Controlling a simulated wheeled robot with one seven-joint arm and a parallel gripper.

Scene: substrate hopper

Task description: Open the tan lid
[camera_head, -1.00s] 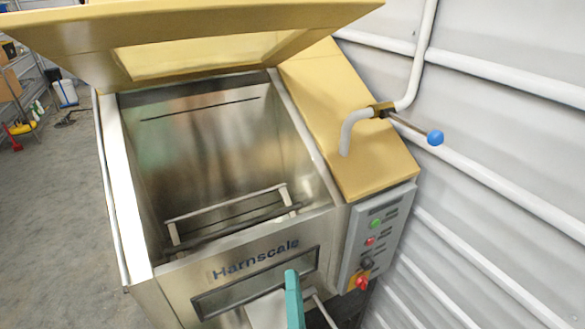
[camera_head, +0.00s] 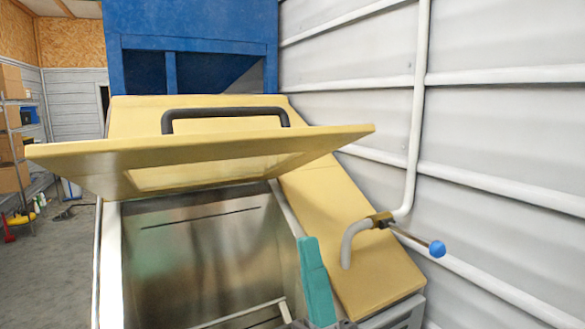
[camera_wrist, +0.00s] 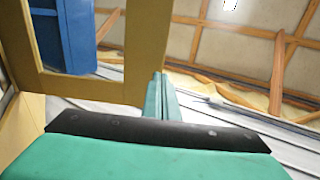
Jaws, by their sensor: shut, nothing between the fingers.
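The tan lid (camera_head: 90,165) is raised over the steel hopper (camera_head: 185,240), its windowed underside tilted toward me. Its dark bar handle (camera_head: 222,113) shows behind its upper edge. My teal gripper (camera_head: 309,250) rises at the lower middle of the head view, below the lid's right part and in front of the tan side panel. In the wrist view, my gripper (camera_wrist: 159,88) has its fingers together and empty. The lid's frame (camera_wrist: 110,88) fills the upper left there, its right edge beside the fingers. I cannot tell whether they touch.
A tan side panel (camera_head: 345,210) carries a bent grey pipe and a lever with a blue knob (camera_head: 437,249). A white ribbed wall (camera_head: 500,130) closes off the right. A blue unit (camera_head: 190,25) stands behind. Open floor (camera_head: 60,250) and shelving (camera_head: 15,140) lie left.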

